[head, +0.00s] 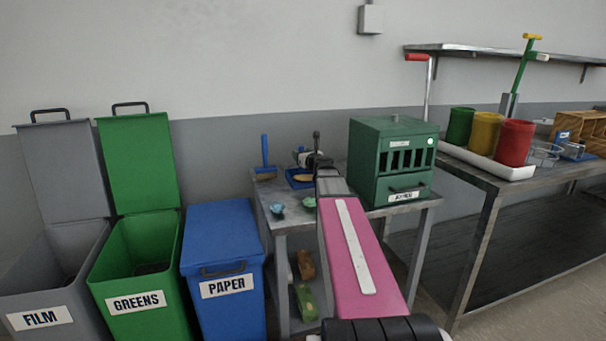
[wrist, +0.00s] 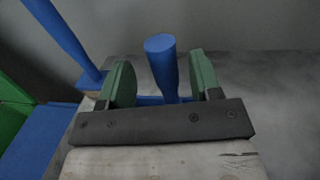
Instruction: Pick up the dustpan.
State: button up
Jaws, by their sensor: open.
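The blue dustpan (head: 297,181) lies on the small metal table, partly hidden behind my gripper (head: 312,160) in the head view. In the wrist view my gripper (wrist: 162,82) is open. Its two green fingers stand on either side of an upright blue handle (wrist: 162,62), apparently the dustpan's. Gaps show between the handle and both fingers. The dark gripper bar hides the lower part of the dustpan.
A blue-handled brush (head: 265,158) stands to the left and also shows in the wrist view (wrist: 66,42). A green drawer cabinet (head: 393,160) stands right of my arm. The blue paper bin (head: 222,250) is left of the table (head: 261,212), which holds small bluish items (head: 278,209).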

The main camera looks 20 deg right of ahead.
jog(key=w, duration=0.3)
jog(key=shift+w+a+r, duration=0.1)
jog(key=shift+w, duration=0.3)
grip_shut()
jog(key=shift+r, duration=0.15)
